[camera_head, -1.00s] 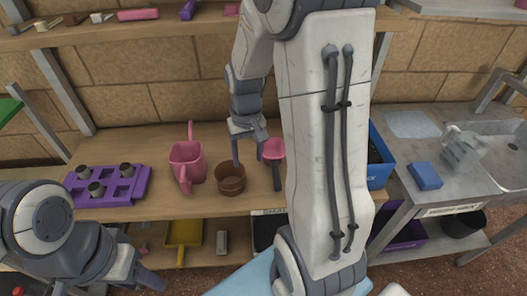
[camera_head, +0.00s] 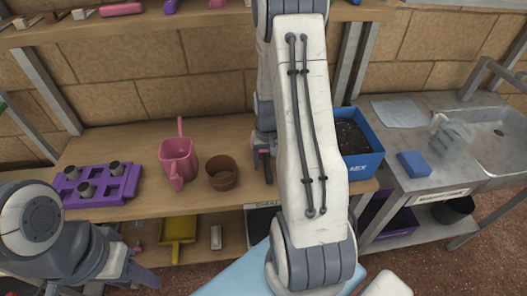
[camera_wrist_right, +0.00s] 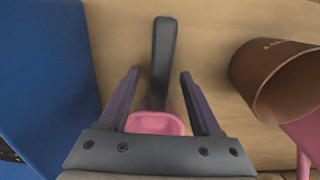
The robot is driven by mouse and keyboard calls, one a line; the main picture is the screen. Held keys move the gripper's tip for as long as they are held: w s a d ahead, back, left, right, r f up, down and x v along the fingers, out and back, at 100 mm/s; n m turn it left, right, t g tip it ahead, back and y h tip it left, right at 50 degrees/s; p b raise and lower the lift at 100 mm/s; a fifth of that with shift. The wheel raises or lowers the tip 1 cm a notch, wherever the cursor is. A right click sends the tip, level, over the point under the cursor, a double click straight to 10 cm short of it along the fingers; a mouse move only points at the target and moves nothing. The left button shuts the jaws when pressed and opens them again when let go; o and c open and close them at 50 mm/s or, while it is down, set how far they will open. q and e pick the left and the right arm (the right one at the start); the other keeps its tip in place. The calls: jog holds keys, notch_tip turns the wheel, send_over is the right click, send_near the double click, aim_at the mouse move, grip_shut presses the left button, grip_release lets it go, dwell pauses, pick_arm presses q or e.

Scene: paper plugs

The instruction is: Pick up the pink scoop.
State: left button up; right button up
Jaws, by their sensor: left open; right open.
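The pink scoop (camera_wrist_right: 155,122) lies on the wooden bench in the right wrist view, its dark handle pointing up the picture. My right gripper (camera_wrist_right: 160,74) is open, with one finger on each side of the scoop's handle and the fingers apart from it. In the head view my right gripper (camera_head: 265,165) is low over the bench, partly behind my own arm, which hides most of the scoop. My left gripper (camera_head: 135,276) is open and empty at the lower left, in front of the bench.
A brown pot (camera_head: 222,175) and a pink watering can (camera_head: 178,160) stand left of my right gripper. A blue soil bin (camera_head: 362,167) stands close on its right. A purple tray (camera_head: 120,192) with small pots sits at the bench's left. A blue sponge (camera_head: 414,164) lies by the sink.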

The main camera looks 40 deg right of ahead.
jog(key=shift+f, duration=0.9)
grip_shut()
jog(key=shift+r, duration=0.1)
